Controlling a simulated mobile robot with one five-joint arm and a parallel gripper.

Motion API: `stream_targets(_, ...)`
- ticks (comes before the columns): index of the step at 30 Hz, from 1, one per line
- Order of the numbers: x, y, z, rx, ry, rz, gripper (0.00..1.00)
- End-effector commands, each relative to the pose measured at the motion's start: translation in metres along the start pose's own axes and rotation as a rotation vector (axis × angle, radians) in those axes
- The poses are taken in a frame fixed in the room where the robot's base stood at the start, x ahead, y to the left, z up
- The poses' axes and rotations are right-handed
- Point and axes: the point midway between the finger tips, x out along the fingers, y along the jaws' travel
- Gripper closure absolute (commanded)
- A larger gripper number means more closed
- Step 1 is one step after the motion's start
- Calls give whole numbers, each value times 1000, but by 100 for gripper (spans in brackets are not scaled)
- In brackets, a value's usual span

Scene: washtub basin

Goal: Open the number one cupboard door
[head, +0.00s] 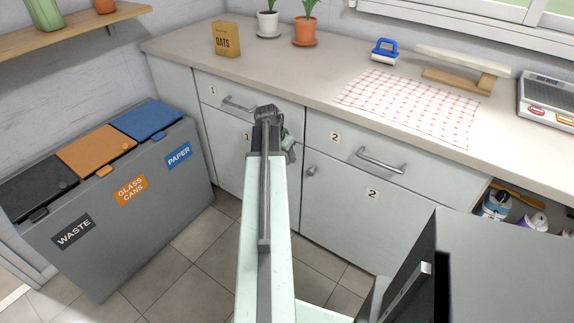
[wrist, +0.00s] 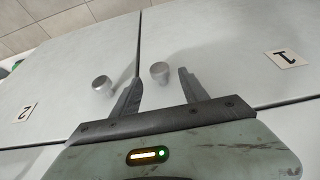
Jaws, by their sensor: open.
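The number one cupboard door (head: 226,150) is a pale panel under the number 1 drawer, partly hidden by my arm in the head view. In the wrist view the door (wrist: 215,50) shows its label 1 (wrist: 285,59) upside down. Its round metal knob (wrist: 160,72) appears between my fingertips; I cannot tell whether they touch it. It is hidden in the head view. My gripper (wrist: 160,77) is open, pointing at the door, which looks shut.
The number two door (head: 340,220) is beside it, and its knob (wrist: 102,86) sits close to my other finger. Drawer handles (head: 238,104) stick out above. Bins (head: 115,190) stand at the left. Tiled floor (head: 200,240) is free between bins and cupboards.

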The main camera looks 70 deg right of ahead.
Motion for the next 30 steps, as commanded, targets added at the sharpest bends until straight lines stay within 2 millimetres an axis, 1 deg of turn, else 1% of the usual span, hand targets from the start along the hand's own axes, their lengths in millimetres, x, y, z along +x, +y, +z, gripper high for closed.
stream_targets(1, 19, -1, 3, 0, 0, 0, 48)
stream_targets(4, 31, 0, 2, 0, 0, 0, 48)
stream_targets(7, 34, 0, 1, 0, 0, 0, 48)
stream_targets(13, 32, 0, 0, 0, 0, 0, 48)
stream_targets(14, 32, 0, 0, 0, 0, 0, 54)
stream_targets(15, 32, 0, 0, 0, 0, 0, 65)
stream_targets(17, 32, 0, 0, 1, 0, 0, 82)
stream_targets(18, 32, 1, 0, 1, 0, 0, 93)
stream_targets(19, 32, 1, 0, 1, 0, 0, 100)
stream_targets(30, 32, 2, -1, 1, 0, 2, 100)
